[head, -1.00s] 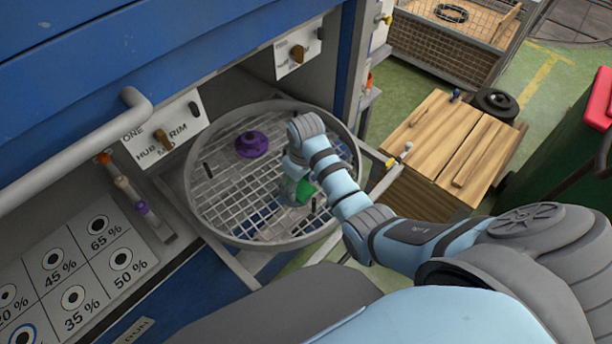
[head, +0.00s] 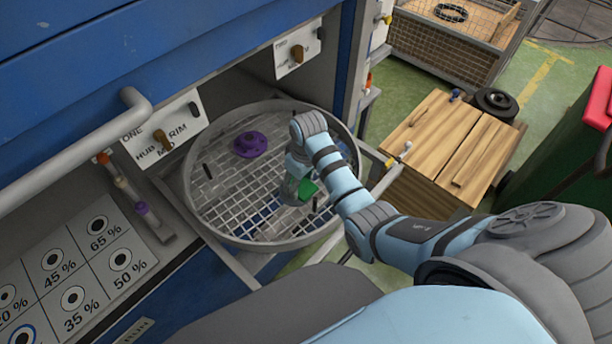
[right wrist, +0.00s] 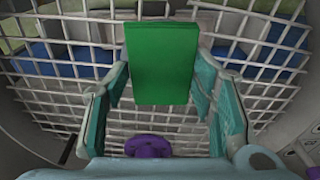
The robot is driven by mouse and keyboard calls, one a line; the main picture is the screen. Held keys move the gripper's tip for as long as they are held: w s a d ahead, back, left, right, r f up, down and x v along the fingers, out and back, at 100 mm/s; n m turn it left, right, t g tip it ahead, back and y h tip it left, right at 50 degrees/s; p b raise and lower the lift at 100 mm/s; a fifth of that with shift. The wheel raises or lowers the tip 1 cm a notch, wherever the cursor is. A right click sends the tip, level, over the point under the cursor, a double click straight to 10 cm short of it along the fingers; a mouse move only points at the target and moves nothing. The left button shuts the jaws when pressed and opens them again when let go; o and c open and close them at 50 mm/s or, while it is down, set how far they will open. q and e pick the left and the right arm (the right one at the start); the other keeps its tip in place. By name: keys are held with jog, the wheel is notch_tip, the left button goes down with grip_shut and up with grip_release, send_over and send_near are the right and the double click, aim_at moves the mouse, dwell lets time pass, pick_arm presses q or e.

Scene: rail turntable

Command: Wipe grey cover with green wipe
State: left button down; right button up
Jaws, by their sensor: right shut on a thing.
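The green wipe (head: 308,188) is a small flat block in my right gripper (head: 297,188), above the round wire-mesh turntable (head: 228,238). In the right wrist view the green wipe (right wrist: 162,65) stands between the teal pads of my right gripper (right wrist: 161,88), which is shut on it. The mesh lies beyond the wipe; I cannot tell whether they touch. I cannot pick out a grey cover for certain. My left gripper is out of view.
A purple hub (head: 251,144) sits on the mesh, with a few dark pegs around it. The turntable's raised grey rim surrounds my right gripper. A blue cabinet (head: 200,45) overhangs the back left. A wooden crate (head: 452,150) stands to the right.

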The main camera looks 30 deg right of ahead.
aim_at(307, 178)
jog(key=shift+s+a, duration=0.2)
jog(key=shift+a, duration=0.9)
jog(key=shift+w+d, duration=0.25)
jog(key=shift+d, duration=1)
jog(key=shift+w+d, duration=0.25)
jog(key=shift+d, duration=1)
notch_tip(307, 178, up, 8)
jog(key=shift+f, duration=0.1)
notch_tip(307, 178, down, 6)
jog(key=b, duration=0.6)
jog(key=shift+f+b, duration=0.2)
jog(key=shift+b, duration=0.1)
jog(key=shift+r+p, duration=0.4)
